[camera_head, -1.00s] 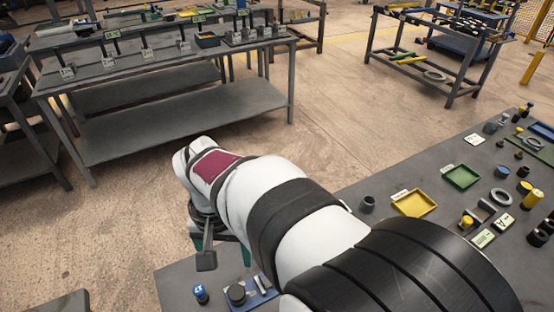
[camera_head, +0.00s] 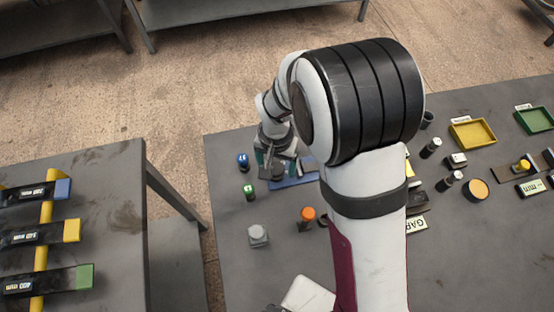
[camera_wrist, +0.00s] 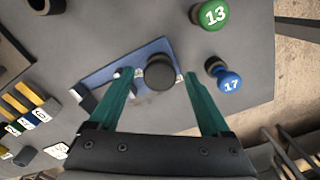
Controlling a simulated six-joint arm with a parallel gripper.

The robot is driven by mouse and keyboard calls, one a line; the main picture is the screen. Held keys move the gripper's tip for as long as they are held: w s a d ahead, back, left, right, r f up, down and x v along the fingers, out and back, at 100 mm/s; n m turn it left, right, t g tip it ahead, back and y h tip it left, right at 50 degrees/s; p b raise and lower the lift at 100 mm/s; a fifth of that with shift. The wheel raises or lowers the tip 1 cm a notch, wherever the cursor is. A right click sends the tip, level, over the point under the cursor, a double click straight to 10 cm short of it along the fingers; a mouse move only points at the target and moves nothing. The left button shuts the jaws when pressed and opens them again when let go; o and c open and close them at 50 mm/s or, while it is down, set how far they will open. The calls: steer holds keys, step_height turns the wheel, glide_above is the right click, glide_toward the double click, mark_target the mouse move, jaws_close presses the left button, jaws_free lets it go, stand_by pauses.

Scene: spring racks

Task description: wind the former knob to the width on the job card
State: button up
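The former looks to be the blue plate (camera_head: 300,182) with a dark round knob (camera_wrist: 160,72) on it; in the wrist view the plate (camera_wrist: 118,66) lies under the knob, with small metal parts beside the knob. My gripper (camera_wrist: 157,75) is open, pointing down, with one teal finger on each side of the knob and a gap to both. In the head view my gripper (camera_head: 272,160) is over the left end of the plate and partly covers the knob. A card marked GAP (camera_head: 416,224) lies right of my arm; I cannot read a width on it.
A blue knob piece marked 17 (camera_wrist: 229,80) and a green one marked 13 (camera_wrist: 210,14) stand close to the plate. An orange-topped piece (camera_head: 307,214) and a grey block (camera_head: 258,235) are nearer. Yellow (camera_head: 472,133) and green (camera_head: 536,120) trays lie right.

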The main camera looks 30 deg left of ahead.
mark_target(277, 168)
jaws_close()
steer(key=shift+n, duration=0.4)
steer(key=shift+o, duration=0.4)
jaws_free()
step_height(277, 168, up, 16)
steer(key=shift+d, duration=0.1)
